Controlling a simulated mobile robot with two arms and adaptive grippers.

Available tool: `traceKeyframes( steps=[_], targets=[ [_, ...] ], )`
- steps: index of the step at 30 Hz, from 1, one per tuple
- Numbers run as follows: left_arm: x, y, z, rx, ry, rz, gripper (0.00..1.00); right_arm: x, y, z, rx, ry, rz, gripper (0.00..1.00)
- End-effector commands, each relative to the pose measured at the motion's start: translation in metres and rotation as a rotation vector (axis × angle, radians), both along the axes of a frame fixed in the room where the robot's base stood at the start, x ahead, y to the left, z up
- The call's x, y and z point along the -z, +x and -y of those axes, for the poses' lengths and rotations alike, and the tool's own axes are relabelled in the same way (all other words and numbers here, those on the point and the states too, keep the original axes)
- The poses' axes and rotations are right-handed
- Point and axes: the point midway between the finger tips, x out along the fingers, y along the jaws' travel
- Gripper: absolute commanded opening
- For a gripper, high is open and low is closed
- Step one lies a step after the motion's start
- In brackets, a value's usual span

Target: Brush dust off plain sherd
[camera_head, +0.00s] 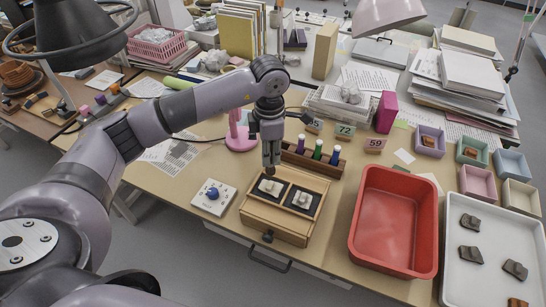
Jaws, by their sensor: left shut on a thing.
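My left gripper (271,160) points straight down over the back edge of a wooden box (272,228). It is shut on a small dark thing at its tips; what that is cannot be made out. The box has two dark compartments, each with a small pale piece: the left piece (267,187) lies just below and in front of the gripper, the right piece (302,200) beside it. Several grey-brown sherds (470,254) lie apart on a white tray (455,285) at the right. I cannot tell which piece is the plain sherd, nor see dust. My right gripper is not in view.
A red bin (389,263) stands right of the box. A wooden rack (313,165) with several bottles stands behind it. A white device with a blue knob (212,193) lies to the left. Small coloured trays (478,184) and paper stacks fill the right and back.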

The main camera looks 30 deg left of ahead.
Motion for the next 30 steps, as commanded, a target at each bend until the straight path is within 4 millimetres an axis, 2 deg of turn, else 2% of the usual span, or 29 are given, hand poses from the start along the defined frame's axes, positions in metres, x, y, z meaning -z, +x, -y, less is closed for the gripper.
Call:
traceKeyframes(
  steps=[3, 7, 13, 30],
  targets=[
    [-0.014, 0.002, -0.004, -0.004, 0.001, 0.002, 0.0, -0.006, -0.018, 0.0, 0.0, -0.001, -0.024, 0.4],
    [-0.026, 0.002, -0.007, -0.006, 0.001, 0.002, 0.0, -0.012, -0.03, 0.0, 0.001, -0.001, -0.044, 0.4],
    [-0.037, 0.003, -0.01, -0.007, 0.001, 0.001, 0.0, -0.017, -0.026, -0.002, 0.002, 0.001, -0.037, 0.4],
    [-0.037, 0.003, -0.011, -0.007, 0.001, 0.001, 0.0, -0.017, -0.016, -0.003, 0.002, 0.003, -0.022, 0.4]
  ],
)
